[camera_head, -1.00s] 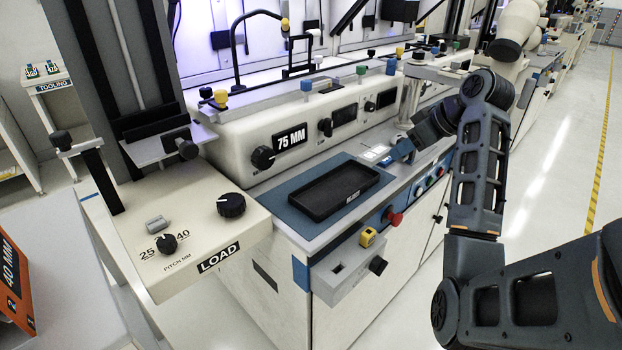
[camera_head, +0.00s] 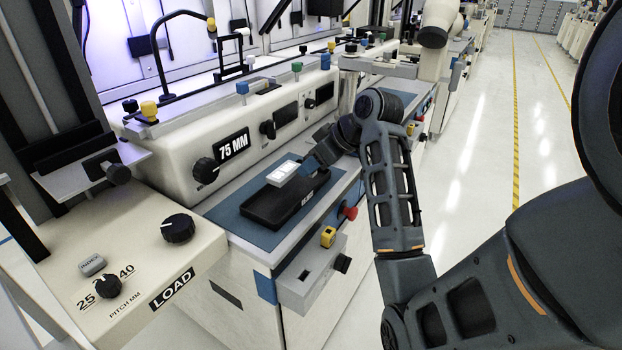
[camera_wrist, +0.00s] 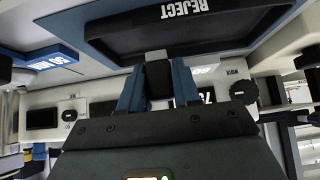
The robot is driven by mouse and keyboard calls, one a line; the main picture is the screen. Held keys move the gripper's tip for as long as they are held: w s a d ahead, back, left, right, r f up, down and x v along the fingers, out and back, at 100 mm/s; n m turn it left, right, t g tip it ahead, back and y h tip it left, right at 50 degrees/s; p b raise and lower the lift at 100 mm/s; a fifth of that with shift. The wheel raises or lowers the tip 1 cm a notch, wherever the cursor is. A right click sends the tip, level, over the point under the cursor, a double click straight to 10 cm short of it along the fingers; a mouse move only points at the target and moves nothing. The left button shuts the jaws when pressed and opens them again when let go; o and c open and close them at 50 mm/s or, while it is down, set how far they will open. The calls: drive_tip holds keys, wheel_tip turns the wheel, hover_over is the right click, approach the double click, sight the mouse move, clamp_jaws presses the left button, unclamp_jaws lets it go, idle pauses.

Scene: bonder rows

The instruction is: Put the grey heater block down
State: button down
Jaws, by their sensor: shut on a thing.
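The heater block (camera_head: 282,173) shows as a small pale grey piece at my gripper (camera_head: 307,163), in front of the blue fingertips. In the wrist view my gripper (camera_wrist: 158,85) has its two blue fingers shut on it; only a small part shows between them. In the head view the block overlaps the far rim of a black tray (camera_head: 262,213). I cannot tell whether it touches the tray. The tray also shows in the wrist view (camera_wrist: 110,38), just beyond the fingertips, with a REJECT label on its wall.
The tray lies on a blue mat (camera_head: 228,212) on the bench. A 75 MM sign (camera_head: 233,145) and knobs stand behind it. A red button (camera_head: 350,212) and a yellow switch (camera_head: 328,236) are at the front edge. The LOAD panel (camera_head: 150,250) is at left.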

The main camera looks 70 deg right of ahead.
drive_tip(key=shift+a+f, duration=0.15)
drive_tip(key=shift+f, duration=1)
drive_tip(key=shift+a+f, duration=0.1)
drive_tip(key=shift+f, duration=1.05)
drive_tip(key=c, duration=1.2)
unclamp_jaws()
drive_tip(key=shift+f, duration=0.1)
drive_tip(key=o, duration=0.4)
drive_tip(key=shift+d+r, duration=0.1)
drive_tip(key=shift+r, duration=0.1)
drive_tip(key=shift+r, duration=0.1)
drive_tip(key=shift+r, duration=0.15)
drive_tip(key=v, duration=1.1)
drive_tip(key=shift+s+r+p, duration=0.25)
drive_tip(key=shift+p, duration=0.1)
